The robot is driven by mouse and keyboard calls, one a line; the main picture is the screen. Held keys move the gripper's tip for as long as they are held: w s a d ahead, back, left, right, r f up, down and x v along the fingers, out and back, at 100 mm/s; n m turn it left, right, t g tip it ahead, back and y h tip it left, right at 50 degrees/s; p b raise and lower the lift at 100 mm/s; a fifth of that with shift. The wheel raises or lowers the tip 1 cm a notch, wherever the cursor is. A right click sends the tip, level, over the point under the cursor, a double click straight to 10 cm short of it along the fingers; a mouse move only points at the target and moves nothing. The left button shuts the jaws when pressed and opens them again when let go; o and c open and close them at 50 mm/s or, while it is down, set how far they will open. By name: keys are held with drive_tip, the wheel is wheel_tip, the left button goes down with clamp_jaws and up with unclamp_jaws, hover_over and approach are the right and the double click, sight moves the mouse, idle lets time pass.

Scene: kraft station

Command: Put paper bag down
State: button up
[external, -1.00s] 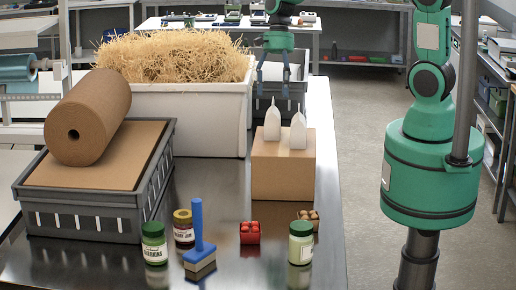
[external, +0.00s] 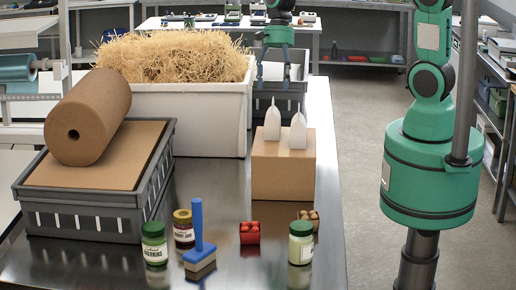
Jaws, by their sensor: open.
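My gripper (external: 273,78) is at the back of the table, pointing down over the grey crate (external: 282,107) beside the white bin.
A white bin (external: 190,118) of straw stands left of the grey crate. A brown paper roll (external: 92,115) lies on a crate at left. Jars and a blue-handled brush (external: 197,225) stand in front.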

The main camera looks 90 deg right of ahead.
drive_tip(key=s+a+r+n+t+h, duration=0.1)
drive_tip(key=s+a+r+n, duration=0.3)
drive_tip(key=r, duration=0.3)
drive_tip(key=s+a+r+n+t+h, duration=0.1)
drive_tip(key=s+a+r+n+h, duration=0.1)
drive_tip(key=a+r+n, duration=0.3)
drive_tip(key=s+a+r+n+t, duration=0.1)
drive_tip(key=s+a+r+n, duration=0.2)
drive_tip(key=s+r+n, duration=0.1)
drive_tip(key=s+a+r+n+t+h, duration=0.1)
drive_tip(key=s+a+r+n+t, duration=0.1)
drive_tip(key=s+r+n, duration=0.3)
drive_tip(key=shift+s+a+r, duration=0.45)
drive_tip(key=shift+s+a, duration=0.4)
drive_tip(key=shift+s, duration=1)
drive_tip(key=shift+f, duration=0.15)
wheel_tip(320, 180, down, 15)
drive_tip(key=b, duration=1.5)
drive_tip(key=shift+w, duration=0.1)
drive_tip(key=shift+c, duration=0.3)
